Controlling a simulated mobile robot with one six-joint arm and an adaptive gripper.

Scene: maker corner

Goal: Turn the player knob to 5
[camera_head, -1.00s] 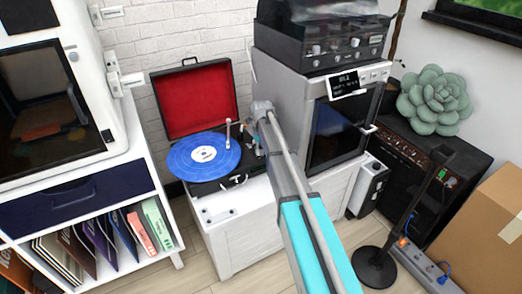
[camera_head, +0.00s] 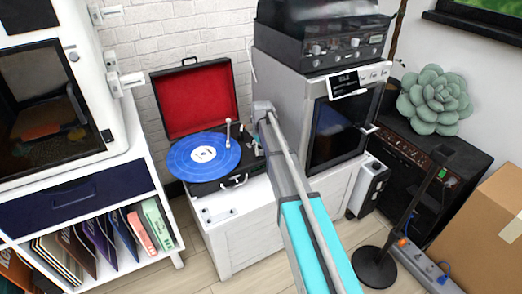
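A suitcase record player (camera_head: 205,186) with a raised red-lined lid (camera_head: 196,98) stands on a white cabinet. A blue record (camera_head: 190,158) with a white label lies on its platter. The tonearm (camera_head: 228,134) stands at the record's right side. My arm reaches in from the lower right, and my gripper (camera_head: 260,144) is at the player's right edge, beside the tonearm. The fingers are small and partly hidden by the arm, so I cannot tell whether they are open or touch anything. I cannot make out the player's knob or its setting.
A grey oven-like machine (camera_head: 338,132) with a dark deck (camera_head: 318,42) on top stands close to the right of my gripper. A white shelf with records is at left. A black amplifier, a stand (camera_head: 376,266) and a cardboard box (camera_head: 490,228) are at right.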

